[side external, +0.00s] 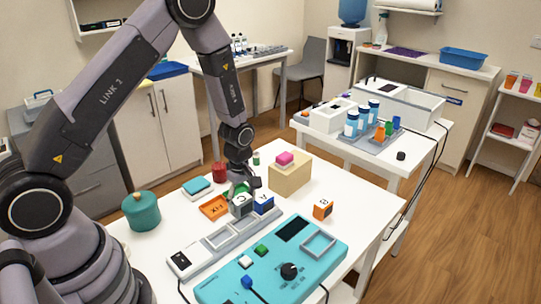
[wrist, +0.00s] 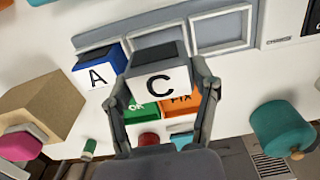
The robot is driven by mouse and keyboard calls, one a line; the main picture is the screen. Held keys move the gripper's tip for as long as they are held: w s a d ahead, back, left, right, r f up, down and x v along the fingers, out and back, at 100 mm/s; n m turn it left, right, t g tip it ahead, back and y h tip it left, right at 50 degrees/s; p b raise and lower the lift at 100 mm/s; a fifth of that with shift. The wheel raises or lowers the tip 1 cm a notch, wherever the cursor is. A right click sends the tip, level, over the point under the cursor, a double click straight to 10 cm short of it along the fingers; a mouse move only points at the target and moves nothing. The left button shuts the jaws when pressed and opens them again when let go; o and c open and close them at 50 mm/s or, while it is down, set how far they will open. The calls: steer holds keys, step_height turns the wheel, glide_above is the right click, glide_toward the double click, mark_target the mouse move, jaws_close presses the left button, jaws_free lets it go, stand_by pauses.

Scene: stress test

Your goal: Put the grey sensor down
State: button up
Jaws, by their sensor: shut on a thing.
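The grey sensor is a grey block with a white face marked C (wrist: 158,85), held between the two fingers of my gripper (wrist: 160,108) in the wrist view. In the side view the sensor (side external: 241,206) hangs under my gripper (side external: 240,188), near the grey tray with square frames (side external: 216,241). I cannot tell whether it touches the surface. A blue block marked A (wrist: 98,72) stands close beside it. An orange FIX pad (wrist: 182,104) and a green OK pad (wrist: 143,111) lie behind, partly hidden by the sensor and fingers.
A turquoise panel (side external: 225,290) with a knob lies at the front. An orange block (side external: 322,208) stands to the right. A teal pot (side external: 141,212) stands at left. The white table is clear toward its right edge.

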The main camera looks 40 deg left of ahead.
mark_target(243, 213)
steer(key=shift+f, duration=2)
steer(key=shift+f, duration=0.15)
steer(key=o, duration=0.9)
